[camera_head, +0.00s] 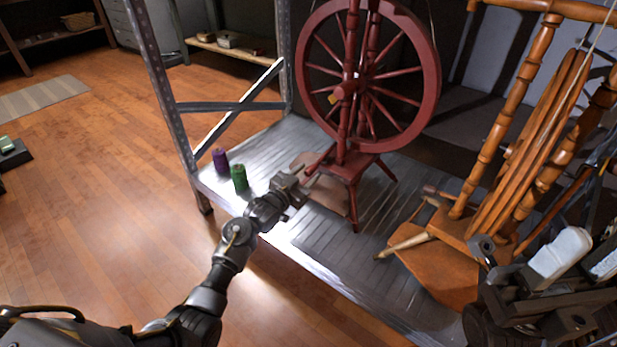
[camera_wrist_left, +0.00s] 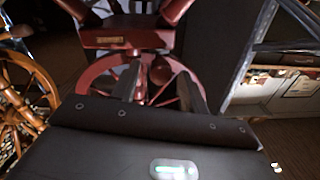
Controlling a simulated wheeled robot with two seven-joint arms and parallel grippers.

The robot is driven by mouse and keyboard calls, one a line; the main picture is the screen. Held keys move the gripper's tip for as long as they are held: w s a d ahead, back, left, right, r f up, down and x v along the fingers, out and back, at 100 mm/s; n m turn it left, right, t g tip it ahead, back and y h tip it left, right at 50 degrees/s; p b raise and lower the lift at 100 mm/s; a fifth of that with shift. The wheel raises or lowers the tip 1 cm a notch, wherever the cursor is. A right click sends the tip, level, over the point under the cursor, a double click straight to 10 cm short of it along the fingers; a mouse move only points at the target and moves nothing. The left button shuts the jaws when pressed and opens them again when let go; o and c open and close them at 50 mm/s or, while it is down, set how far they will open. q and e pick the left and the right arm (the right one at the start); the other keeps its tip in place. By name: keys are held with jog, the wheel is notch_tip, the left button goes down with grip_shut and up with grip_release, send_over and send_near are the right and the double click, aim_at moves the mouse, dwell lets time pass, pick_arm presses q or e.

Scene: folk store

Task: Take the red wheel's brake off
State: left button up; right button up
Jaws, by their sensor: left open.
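The red spinning wheel (camera_head: 433,60) stands on the metal shelf, with its large spoked wheel upright above a red base and turned legs. In the left wrist view, a red block with a small plate (camera_wrist_left: 125,38) and red curved parts appear close beyond the fingers. My left gripper (camera_head: 302,176) is beside the lower left of the red wheel's frame, low over the shelf. Its two fingers (camera_wrist_left: 160,88) are apart, with no object clearly held between them. I cannot pick out the brake clearly.
The metal shelf (camera_head: 310,245) has bare slats in front. A purple spool (camera_head: 220,161) and a green spool (camera_head: 239,178) stand near its left edge, close to my arm. A metal post (camera_head: 165,85) rises behind them. An orange wooden spinning wheel (camera_head: 440,270) fills the right.

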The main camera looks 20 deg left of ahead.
pick_arm(q)
jog(key=shift+w+d, duration=0.25)
jog(key=shift+w, duration=0.4)
grip_shut()
